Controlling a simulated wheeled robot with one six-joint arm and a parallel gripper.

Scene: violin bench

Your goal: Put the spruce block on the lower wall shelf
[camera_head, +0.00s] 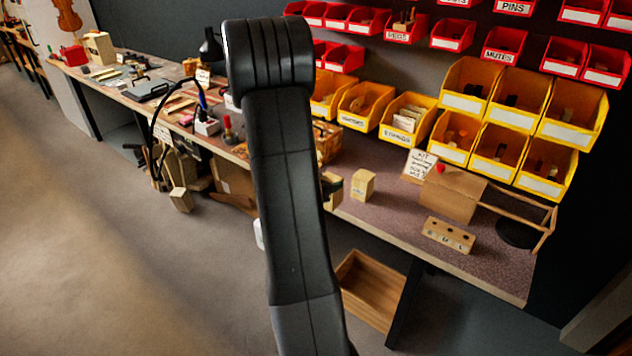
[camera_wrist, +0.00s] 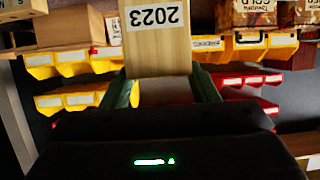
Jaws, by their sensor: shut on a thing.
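The spruce block (camera_wrist: 158,50) is pale wood with a white label reading 2023, upside down in the wrist view. My gripper (camera_wrist: 163,92) is shut on it, with one greenish finger on each side. The block's far end runs out of the top of the wrist view. I cannot pick out the lower wall shelf in either view.
Yellow bins (camera_head: 467,88) and red bins (camera_head: 451,35) line the back wall. The bench (camera_head: 385,222) carries a small pale block (camera_head: 362,185), a holed wooden block (camera_head: 448,235) and a box (camera_head: 453,196). An open wooden crate (camera_head: 372,290) stands below.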

